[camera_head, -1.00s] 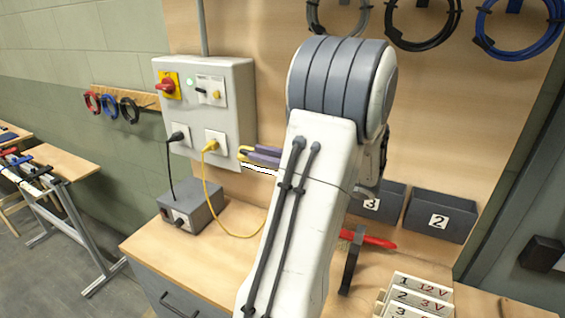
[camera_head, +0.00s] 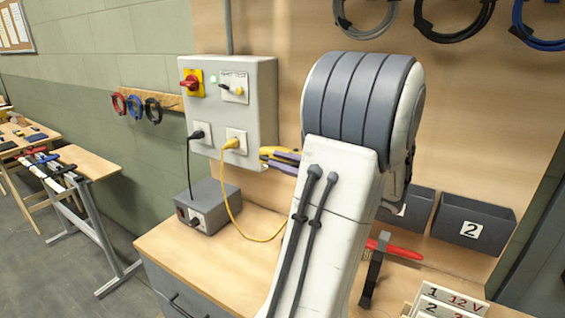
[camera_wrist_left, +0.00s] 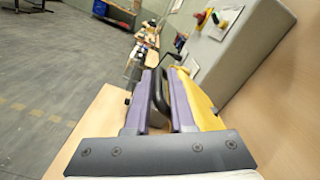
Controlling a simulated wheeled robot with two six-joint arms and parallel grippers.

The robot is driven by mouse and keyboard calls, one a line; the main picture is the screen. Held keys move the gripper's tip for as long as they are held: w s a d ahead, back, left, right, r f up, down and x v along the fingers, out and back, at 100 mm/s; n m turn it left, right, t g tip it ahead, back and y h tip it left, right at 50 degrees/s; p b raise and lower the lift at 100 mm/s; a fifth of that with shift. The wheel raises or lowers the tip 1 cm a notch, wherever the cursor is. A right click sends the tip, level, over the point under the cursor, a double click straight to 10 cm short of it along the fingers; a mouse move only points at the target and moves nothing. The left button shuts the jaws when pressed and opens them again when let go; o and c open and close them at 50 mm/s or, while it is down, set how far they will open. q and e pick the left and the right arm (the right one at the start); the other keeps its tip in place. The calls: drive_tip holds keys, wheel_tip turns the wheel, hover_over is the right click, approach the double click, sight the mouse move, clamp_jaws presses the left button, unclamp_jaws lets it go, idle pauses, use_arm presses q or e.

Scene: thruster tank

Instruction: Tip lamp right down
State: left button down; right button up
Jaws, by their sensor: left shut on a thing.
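My left gripper (camera_head: 283,160) has purple fingers and shows just right of the grey wall box (camera_head: 262,110), partly hidden behind my own arm. In the left wrist view its fingers (camera_wrist_left: 160,100) are shut on a dark, curved, handle-like piece (camera_wrist_left: 158,88). A yellow surface (camera_wrist_left: 200,103) lies along the right finger; I cannot tell whether it belongs to the gripper. I cannot make out a lamp with certainty. A small green light (camera_head: 213,80) glows on the wall box. My right gripper is not in view.
The box has a red knob (camera_head: 191,83) and a yellow plug (camera_head: 232,143), whose cable hangs to the bench (camera_head: 190,247). A smaller grey box (camera_head: 210,207) stands below. Bins (camera_head: 474,225), a red tool (camera_head: 396,248) and numbered labels (camera_head: 450,300) are at right.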

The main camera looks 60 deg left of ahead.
use_arm(q)
drive_tip(key=shift+s+f, duration=0.1)
drive_tip(key=shift+f, duration=0.5)
drive_tip(key=c, duration=1)
unclamp_jaws()
drive_tip(key=shift+o, duration=0.6)
drive_tip(key=b+v, duration=0.2)
drive_tip(key=v, duration=0.8)
drive_tip(key=shift+w+d+r, duration=0.15)
drive_tip(key=shift+w+d, duration=0.05)
drive_tip(key=shift+w, duration=0.05)
